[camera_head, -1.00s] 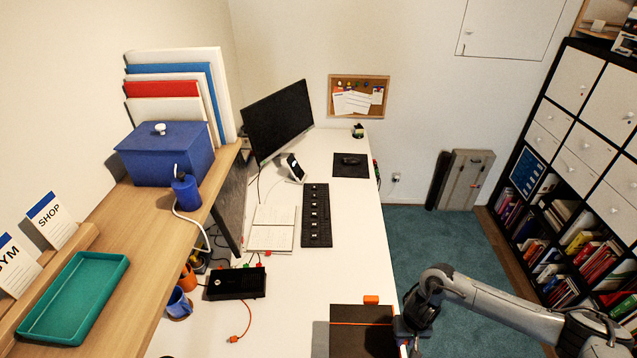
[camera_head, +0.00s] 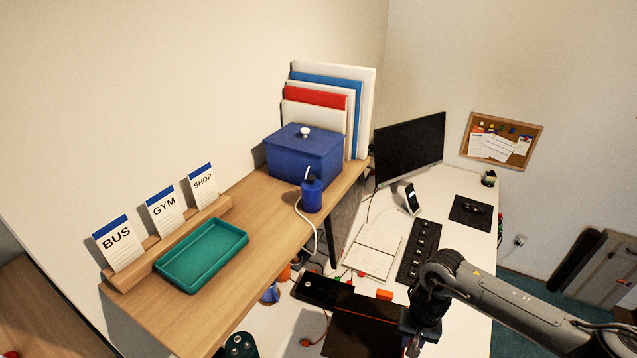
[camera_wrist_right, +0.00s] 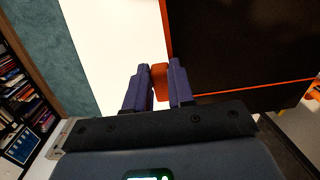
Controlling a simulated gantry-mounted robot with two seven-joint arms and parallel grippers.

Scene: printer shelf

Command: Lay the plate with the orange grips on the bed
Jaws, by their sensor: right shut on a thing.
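The dark flat plate (camera_head: 365,335) with an orange grip (camera_head: 384,295) on its far edge is over the front of the white desk. My right gripper (camera_wrist_right: 160,82) is shut on an orange grip of the plate at its right side; this shows best in the right wrist view, with the purple fingers on both sides of the grip. The plate's dark surface (camera_wrist_right: 235,45) reaches away to the right there. In the head view the plate borders or overlaps a black box (camera_head: 322,289). I cannot tell which surface is the bed. My left gripper is out of view.
A wooden shelf (camera_head: 180,318) on the left carries a green tray (camera_head: 203,254), cards, a blue box (camera_head: 305,157) and a blue bottle (camera_head: 311,195). A notebook (camera_head: 374,250), keyboard (camera_head: 418,250) and monitor (camera_head: 409,148) stand farther back on the desk.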

